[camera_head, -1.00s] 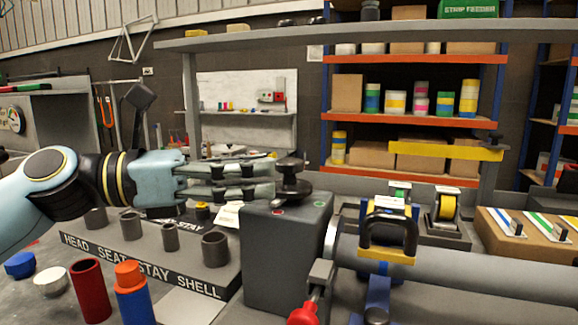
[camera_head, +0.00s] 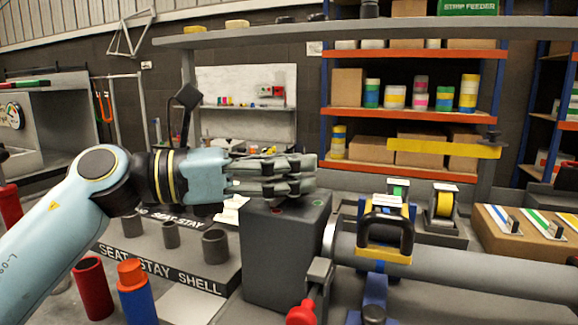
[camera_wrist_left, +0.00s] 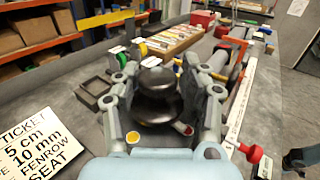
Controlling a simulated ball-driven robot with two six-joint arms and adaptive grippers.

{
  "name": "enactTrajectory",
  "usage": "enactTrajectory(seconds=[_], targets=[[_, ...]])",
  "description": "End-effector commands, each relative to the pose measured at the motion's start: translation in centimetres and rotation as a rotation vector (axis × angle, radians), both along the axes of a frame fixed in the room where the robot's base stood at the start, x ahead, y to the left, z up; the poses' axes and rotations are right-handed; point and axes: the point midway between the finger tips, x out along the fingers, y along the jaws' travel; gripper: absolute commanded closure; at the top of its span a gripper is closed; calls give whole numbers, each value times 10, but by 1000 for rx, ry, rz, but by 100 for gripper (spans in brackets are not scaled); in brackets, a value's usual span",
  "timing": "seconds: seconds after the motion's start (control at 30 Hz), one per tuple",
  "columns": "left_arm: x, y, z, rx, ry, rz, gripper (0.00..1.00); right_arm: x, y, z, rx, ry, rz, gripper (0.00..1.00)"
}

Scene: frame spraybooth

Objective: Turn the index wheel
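The index wheel (camera_wrist_left: 158,98) is a black stepped knob on top of a grey block (camera_head: 284,262). In the head view the wheel is mostly hidden by my left gripper (camera_head: 308,174), which reaches in level from the left over the block. In the left wrist view the wheel stands between the two fingers of my left gripper (camera_wrist_left: 158,72), one on each side. The fingers are spread; I cannot tell whether they touch the wheel. My right gripper is not in view.
A board with grey cups (camera_head: 215,248) stands left of the block. Red (camera_head: 92,290) and blue (camera_head: 137,304) cylinders stand in front. A red-knobbed lever (camera_head: 302,313) and a grey tube (camera_head: 455,272) with a black-handled clamp (camera_head: 385,238) are to the right. A ticket (camera_wrist_left: 42,148) lies beside my gripper.

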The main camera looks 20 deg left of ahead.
Motion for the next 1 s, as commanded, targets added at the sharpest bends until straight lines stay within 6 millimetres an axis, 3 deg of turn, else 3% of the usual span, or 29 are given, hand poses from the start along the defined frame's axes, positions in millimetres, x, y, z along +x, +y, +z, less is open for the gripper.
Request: enactTrajectory(seconds=[0.03,0.27,0.6,0.9,0.93,1.0], targets=[[1,1,0,1,-2,3,72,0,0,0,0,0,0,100],[1,1,0,1,0,3,100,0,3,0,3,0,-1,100],[0,0,2,-1,3,157,100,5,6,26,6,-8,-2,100],[0,1,-2,3,2,169,100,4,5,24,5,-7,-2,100],[0,1,-2,3,3,169,68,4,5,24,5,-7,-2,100],[0,1,-2,3,3,169,59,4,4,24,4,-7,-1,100]])
